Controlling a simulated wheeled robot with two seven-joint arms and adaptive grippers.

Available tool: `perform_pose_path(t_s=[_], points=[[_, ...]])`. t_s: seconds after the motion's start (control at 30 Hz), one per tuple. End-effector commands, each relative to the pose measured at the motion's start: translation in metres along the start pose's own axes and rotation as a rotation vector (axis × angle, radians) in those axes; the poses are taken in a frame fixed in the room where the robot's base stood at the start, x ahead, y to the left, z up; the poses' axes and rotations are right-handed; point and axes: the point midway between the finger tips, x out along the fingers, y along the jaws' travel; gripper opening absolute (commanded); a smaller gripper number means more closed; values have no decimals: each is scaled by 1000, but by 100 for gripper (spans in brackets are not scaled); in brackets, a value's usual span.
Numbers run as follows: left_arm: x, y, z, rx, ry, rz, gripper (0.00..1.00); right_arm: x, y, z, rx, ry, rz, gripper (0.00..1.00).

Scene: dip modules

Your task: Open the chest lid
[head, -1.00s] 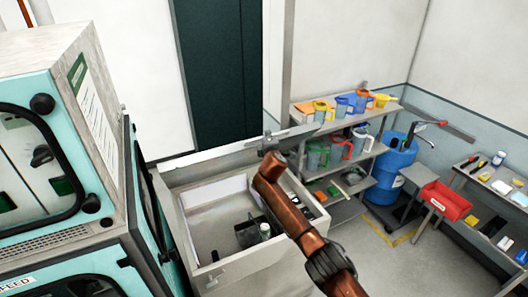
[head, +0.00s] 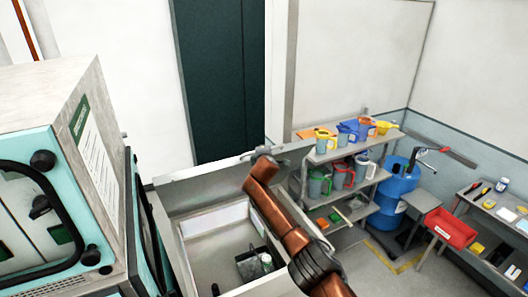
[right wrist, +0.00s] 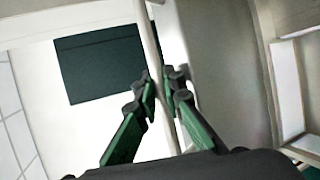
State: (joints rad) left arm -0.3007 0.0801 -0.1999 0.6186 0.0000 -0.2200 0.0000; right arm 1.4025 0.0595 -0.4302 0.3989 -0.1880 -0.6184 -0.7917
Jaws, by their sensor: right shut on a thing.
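The chest (head: 288,287) is a pale grey box, seen from above and open at the top. Its lid (head: 205,170) stands raised along the far side, with its edge running across the head view. My right gripper (head: 262,155) is at this edge, near the middle. In the right wrist view, my right gripper (right wrist: 165,88) is closed on a thin pale strip of the lid (right wrist: 150,40), which runs between its green and black fingers. My left gripper is not in view.
Inside the chest are a dark tray (head: 250,265) and a small white-capped bottle (head: 266,260). A teal machine (head: 110,215) stands close on the left. Shelves with coloured jugs (head: 345,175), a blue drum (head: 398,185) and a red bin (head: 450,228) are on the right.

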Motion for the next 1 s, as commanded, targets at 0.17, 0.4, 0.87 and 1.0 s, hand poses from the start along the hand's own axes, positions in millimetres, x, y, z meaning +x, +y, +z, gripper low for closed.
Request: perform_pose_path(t_s=[0.17, 0.4, 0.87, 1.0], points=[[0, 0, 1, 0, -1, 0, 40, 1, 0, 1, -2, -4, -2, 0], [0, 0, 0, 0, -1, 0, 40, 0, 0, 0, -1, -2, -1, 25], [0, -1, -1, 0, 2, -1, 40, -2, -1, -1, 0, 1, -2, 27], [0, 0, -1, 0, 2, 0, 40, -8, -1, -4, 1, 4, -1, 27]])
